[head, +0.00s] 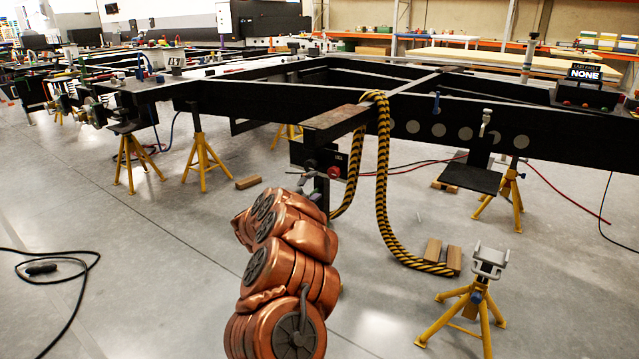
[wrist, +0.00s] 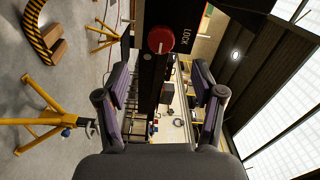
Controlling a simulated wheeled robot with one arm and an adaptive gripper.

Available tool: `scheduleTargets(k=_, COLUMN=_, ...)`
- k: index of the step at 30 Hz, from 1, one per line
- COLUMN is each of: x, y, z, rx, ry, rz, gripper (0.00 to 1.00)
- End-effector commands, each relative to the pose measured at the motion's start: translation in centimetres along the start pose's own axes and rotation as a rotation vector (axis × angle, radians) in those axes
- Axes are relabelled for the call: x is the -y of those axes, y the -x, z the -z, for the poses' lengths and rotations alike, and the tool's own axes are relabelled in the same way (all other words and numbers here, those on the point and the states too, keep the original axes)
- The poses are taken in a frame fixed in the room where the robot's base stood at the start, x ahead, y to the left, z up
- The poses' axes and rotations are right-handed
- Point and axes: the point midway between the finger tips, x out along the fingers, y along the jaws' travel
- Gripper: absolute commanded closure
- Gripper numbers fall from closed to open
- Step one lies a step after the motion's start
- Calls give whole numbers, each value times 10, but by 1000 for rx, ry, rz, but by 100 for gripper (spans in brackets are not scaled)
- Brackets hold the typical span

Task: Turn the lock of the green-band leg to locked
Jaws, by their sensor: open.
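A round red lock knob (wrist: 160,40) sits on a black leg (wrist: 155,80) in the wrist view. A pale mark shows at the knob's lower left edge, and the word LOCK is printed to its right. The knob also shows in the head view (head: 333,172), under the end of a rusty beam. My gripper (wrist: 160,78) is open and empty, with its two fingers spread to either side of the leg. The knob is beyond the fingertips, apart from them. I cannot see a green band.
A black-and-yellow hose (head: 382,180) hangs from the rusty beam (head: 340,120) close to the knob's right. A yellow stand (head: 470,310) is at the front right. Wooden blocks (head: 440,255) lie on the floor. The floor left of my arm is mostly clear, apart from a black cable (head: 75,275).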

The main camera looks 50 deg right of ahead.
Motion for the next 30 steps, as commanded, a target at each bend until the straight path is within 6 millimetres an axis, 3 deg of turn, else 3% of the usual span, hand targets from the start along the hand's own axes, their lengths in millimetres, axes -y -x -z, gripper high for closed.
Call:
scheduleTargets(k=7, x=2, y=14, z=1, rx=-3, ry=-4, rz=1, gripper=32)
scheduleTargets(k=26, x=1, y=16, z=1, rx=-3, ry=-2, rz=1, gripper=32)
scheduleTargets(k=30, x=12, y=21, z=-8, rx=32, ry=-4, rz=-1, gripper=32)
